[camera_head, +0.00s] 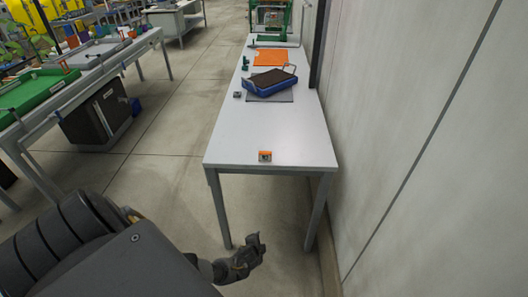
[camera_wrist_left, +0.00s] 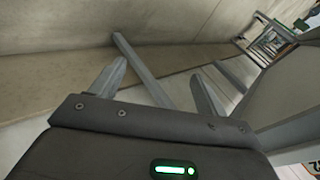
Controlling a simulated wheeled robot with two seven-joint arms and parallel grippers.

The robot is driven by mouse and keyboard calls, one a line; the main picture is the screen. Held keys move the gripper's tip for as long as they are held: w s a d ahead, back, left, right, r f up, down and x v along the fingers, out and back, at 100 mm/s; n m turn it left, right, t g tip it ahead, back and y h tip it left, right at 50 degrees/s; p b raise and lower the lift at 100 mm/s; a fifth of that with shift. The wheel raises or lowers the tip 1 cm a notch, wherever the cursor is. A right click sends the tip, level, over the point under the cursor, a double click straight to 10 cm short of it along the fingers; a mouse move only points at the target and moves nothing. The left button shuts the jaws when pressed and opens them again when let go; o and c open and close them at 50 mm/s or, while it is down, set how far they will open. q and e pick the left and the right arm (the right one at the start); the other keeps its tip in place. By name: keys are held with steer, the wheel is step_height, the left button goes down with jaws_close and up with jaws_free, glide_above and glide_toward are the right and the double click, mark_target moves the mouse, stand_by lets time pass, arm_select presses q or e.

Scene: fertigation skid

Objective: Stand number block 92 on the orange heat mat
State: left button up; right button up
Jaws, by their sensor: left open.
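A small block with an orange top (camera_head: 265,156) stands near the front edge of the white table in the head view; its number is too small to read. A cut-off orange and white piece with dark marks (camera_wrist_left: 312,166) shows at the lower right corner of the left wrist view. The flat orange heat mat (camera_head: 268,57) lies toward the far end of the table, with no block visible on it. My left gripper (camera_head: 254,245) is open and empty, below and in front of the table's near edge; its two fingers spread in the left wrist view (camera_wrist_left: 158,88). My right gripper is out of view.
The white table (camera_head: 240,140) stands along a grey wall (camera_head: 400,130). A green-framed rig stands beyond. The table's near half is mostly clear.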

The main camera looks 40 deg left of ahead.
arm_select(q)
steer(key=w+a+r+m+t+y, duration=0.2)
steer(key=w+a+r+m, duration=0.1)
steer(key=w+r, duration=0.6)
steer(key=m+t+y+p, duration=0.2)
steer(key=m+t+y, duration=0.3)
steer(key=m, duration=1.1)
glide_toward(265, 155)
steer(key=shift+g+y, duration=0.3)
steer(key=shift+g, duration=0.1)
steer(key=shift+w+d+r+b+x, duration=0.15)
steer(key=shift+b+x, duration=0.25)
steer(key=shift+x, duration=1.05)
steer(key=shift+w+d+r+b+x, duration=0.1)
steer(key=shift+b+x, duration=0.25)
steer(key=shift+x, duration=1.15)
steer(key=shift+w+a+r, duration=0.1)
steer(key=shift+w+a, duration=0.15)
steer(key=shift+w, duration=0.05)
steer(key=b+x, duration=0.1)
steer(key=x, duration=0.2)
steer(key=shift+w+a, duration=0.2)
steer(key=shift+w, duration=0.05)
steer(key=shift+w+a, duration=0.25)
steer(key=shift+w, duration=0.05)
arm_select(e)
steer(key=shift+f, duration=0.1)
